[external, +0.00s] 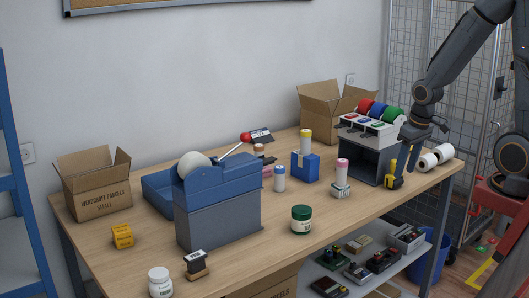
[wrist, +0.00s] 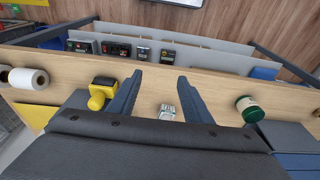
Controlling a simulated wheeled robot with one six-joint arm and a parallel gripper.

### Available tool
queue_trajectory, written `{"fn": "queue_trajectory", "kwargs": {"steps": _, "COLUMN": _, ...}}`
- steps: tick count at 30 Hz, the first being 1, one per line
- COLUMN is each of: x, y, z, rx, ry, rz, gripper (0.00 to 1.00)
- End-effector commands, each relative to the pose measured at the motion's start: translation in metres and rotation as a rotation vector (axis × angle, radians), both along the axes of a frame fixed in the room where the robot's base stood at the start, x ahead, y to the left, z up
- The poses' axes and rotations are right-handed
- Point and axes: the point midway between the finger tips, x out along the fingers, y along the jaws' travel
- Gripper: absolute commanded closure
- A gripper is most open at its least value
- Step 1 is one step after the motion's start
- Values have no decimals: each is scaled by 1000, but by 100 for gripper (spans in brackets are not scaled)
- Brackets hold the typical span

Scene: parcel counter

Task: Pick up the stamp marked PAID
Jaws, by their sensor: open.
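A stamp with a yellow knob and black base (wrist: 103,92) shows in the wrist view, left of my left finger. In the external view a yellow and black stamp (external: 393,178) stands near the table's right end. A dark stamp with a wooden base (external: 197,265) is at the front left. I cannot read PAID on any of them. My gripper (external: 424,138) is open and empty above the right end of the table.
White paper rolls (external: 435,157) lie at the right edge. A grey dispenser (external: 368,160) stands beside the yellow stamp. A green jar (external: 301,219) is near the front edge. A blue-grey machine (external: 218,208) and an open carton (external: 92,190) fill the left.

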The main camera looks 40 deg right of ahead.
Motion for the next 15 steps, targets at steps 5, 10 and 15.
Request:
{"fn": "queue_trajectory", "kwargs": {"steps": 5, "x": 2, "y": 0, "z": 14, "rx": 0, "ry": -6, "rz": 0, "gripper": 55}}
{"fn": "queue_trajectory", "kwargs": {"steps": 10, "x": 2, "y": 0, "z": 56, "rx": 0, "ry": -9, "rz": 0, "gripper": 55}}
{"fn": "queue_trajectory", "kwargs": {"steps": 15, "x": 1, "y": 0, "z": 97, "rx": 0, "ry": -7, "rz": 0, "gripper": 55}}
